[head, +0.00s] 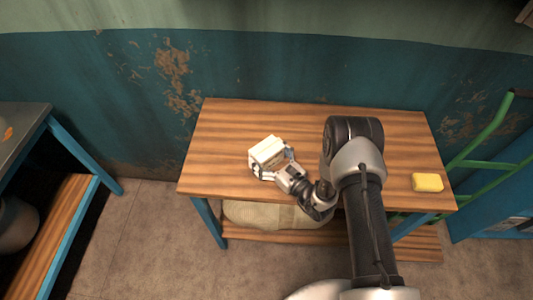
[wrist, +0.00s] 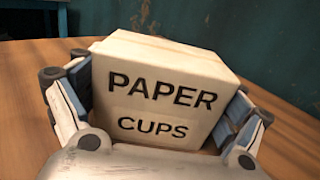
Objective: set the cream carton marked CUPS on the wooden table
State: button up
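The cream carton (wrist: 160,95) marked PAPER CUPS fills the middle of the wrist view, between the two fingers of my gripper (wrist: 155,110). The finger pads lie close against its left and right sides. In the head view the carton (head: 267,150) is at the left-middle of the wooden table (head: 225,130), with my gripper (head: 272,163) around its near end. The carton looks upright and at or just above the tabletop; I cannot tell if its base touches. Its underside is hidden.
A yellow sponge-like block (head: 427,182) lies at the table's right front corner. A pale sack (head: 265,215) lies on the shelf below. A green hand truck (head: 490,140) stands at the right, a metal-topped bench (head: 25,125) at the left. The table's back left is clear.

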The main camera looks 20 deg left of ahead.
jog(key=shift+o, duration=0.6)
jog(key=shift+r, duration=0.1)
jog(key=shift+d+r, duration=0.1)
jog(key=shift+d, duration=0.1)
jog(key=p+v, duration=0.1)
jog(key=v, duration=1)
jog(key=shift+s+d+p, duration=0.25)
jog(key=shift+s+p, duration=0.05)
jog(key=shift+p, duration=0.05)
